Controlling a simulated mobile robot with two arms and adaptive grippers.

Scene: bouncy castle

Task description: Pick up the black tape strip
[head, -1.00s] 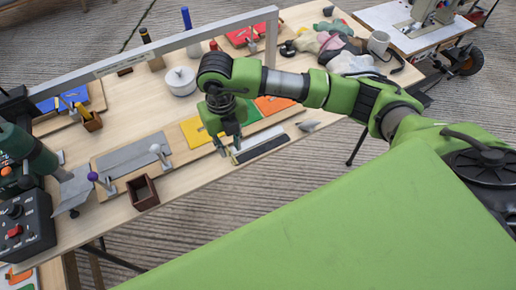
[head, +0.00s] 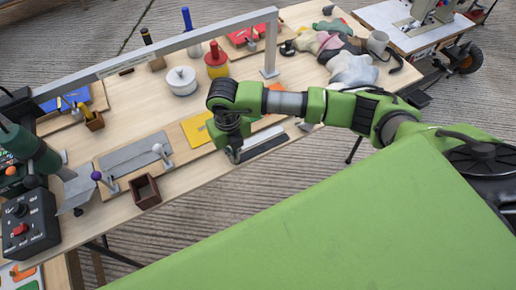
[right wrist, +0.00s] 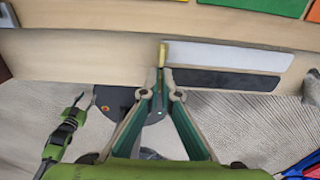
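The black tape strip (head: 266,147) lies flat at the front edge of the wooden table, along a pale strip (head: 258,136). In the right wrist view the black tape strip (right wrist: 225,79) runs to the right from beside the fingertips. My right gripper (head: 235,156) is down at its left end. In the right wrist view the right gripper's (right wrist: 163,90) fingertips are close together beside a small yellow piece (right wrist: 163,54). Whether they grip anything is unclear. My left gripper (right wrist: 74,112) shows at the left of the right wrist view, apart from the strip; its finger gap is unclear.
A grey plate (head: 135,154) with knobbed levers and a small dark box (head: 145,191) stand left of my right gripper. A yellow sheet (head: 196,130) lies behind it. A metal frame (head: 160,48) crosses above the table. A white pot (head: 181,80) stands further back.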

